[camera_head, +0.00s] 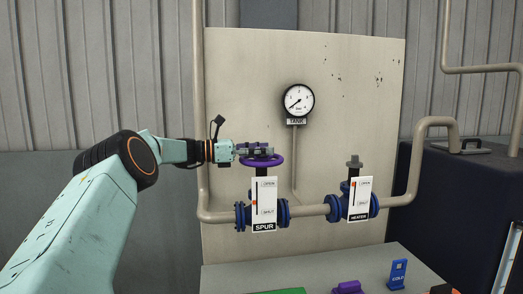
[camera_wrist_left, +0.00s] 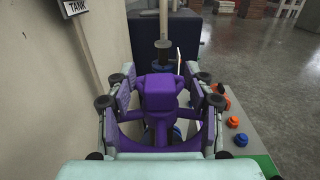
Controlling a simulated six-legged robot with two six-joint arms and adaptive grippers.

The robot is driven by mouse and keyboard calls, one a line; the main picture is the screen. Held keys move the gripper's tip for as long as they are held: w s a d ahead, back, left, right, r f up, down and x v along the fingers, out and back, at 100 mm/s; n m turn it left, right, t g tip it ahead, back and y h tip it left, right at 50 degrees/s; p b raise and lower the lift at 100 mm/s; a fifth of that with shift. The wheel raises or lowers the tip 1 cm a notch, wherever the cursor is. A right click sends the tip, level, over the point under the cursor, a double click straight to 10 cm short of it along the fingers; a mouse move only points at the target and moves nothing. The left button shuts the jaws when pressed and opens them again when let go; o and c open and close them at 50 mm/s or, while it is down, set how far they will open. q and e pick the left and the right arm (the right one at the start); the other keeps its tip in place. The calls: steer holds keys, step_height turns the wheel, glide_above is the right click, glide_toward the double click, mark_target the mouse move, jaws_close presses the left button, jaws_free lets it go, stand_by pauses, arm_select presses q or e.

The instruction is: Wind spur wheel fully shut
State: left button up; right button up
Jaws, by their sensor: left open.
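The purple spur wheel (camera_head: 262,161) sits level on top of the blue spur valve (camera_head: 242,214). My left gripper (camera_head: 262,151) comes in from the left at the top of the wheel. In the left wrist view the open fingers (camera_wrist_left: 162,95) stand either side of the purple hub (camera_wrist_left: 158,92), over the wheel's rim. I cannot tell whether they touch it. Part of the rim is hidden by the gripper. My right gripper is not in view.
The heater valve (camera_head: 361,207) stands right of the spur on the same pipe, with a bare stem on top. A tank gauge (camera_head: 298,101) hangs on the beige panel behind. A bench (camera_head: 330,271) below carries a purple piece (camera_head: 348,287) and a blue tag (camera_head: 398,274).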

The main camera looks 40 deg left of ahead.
arm_select(q)
steer(key=v, duration=1.2)
steer(key=shift+r, duration=0.1)
